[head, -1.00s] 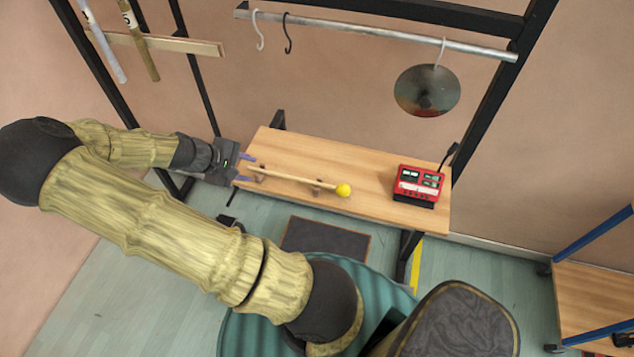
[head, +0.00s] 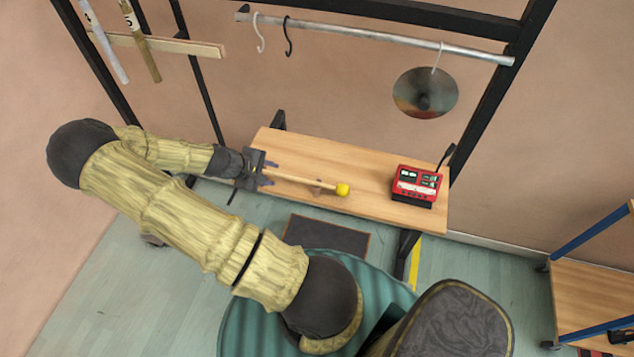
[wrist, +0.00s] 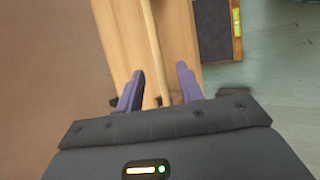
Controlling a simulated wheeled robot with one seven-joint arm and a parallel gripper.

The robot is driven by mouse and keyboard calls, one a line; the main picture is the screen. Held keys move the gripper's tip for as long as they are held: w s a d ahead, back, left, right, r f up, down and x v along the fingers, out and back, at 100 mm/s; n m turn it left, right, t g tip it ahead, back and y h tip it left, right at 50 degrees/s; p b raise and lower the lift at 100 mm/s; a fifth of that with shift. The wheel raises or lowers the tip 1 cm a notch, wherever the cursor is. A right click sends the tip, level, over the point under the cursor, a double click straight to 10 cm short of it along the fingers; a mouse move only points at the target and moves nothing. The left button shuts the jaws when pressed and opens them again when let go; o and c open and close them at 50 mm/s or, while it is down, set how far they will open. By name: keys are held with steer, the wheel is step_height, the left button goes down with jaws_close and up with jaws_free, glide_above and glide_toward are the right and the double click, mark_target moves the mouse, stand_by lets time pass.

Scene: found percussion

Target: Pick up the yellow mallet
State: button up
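The yellow mallet (head: 342,189) has a round yellow head and a thin wooden handle. It lies along the wooden bench (head: 365,193), raised on small supports, with its head to the right in the head view. My gripper (head: 268,171) is at the handle's left end. In the wrist view my gripper (wrist: 160,88) is open, with its purple fingers on either side of the handle (wrist: 152,50) and a gap on both sides. The mallet's head is out of the wrist view. One support is partly hidden by my gripper.
A red device (head: 416,184) stands on the bench's right end. A metal rail (head: 375,38) above carries hooks and a hanging cymbal (head: 425,93). Tubes (head: 140,40) hang at the upper left. A dark mat (head: 326,235) lies on the floor before the bench.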

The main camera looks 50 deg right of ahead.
mark_target(280, 175)
steer(key=shift+p+x, duration=0.45)
steer(key=shift+x, duration=1.45)
steer(key=shift+s+r, duration=0.1)
jaws_close()
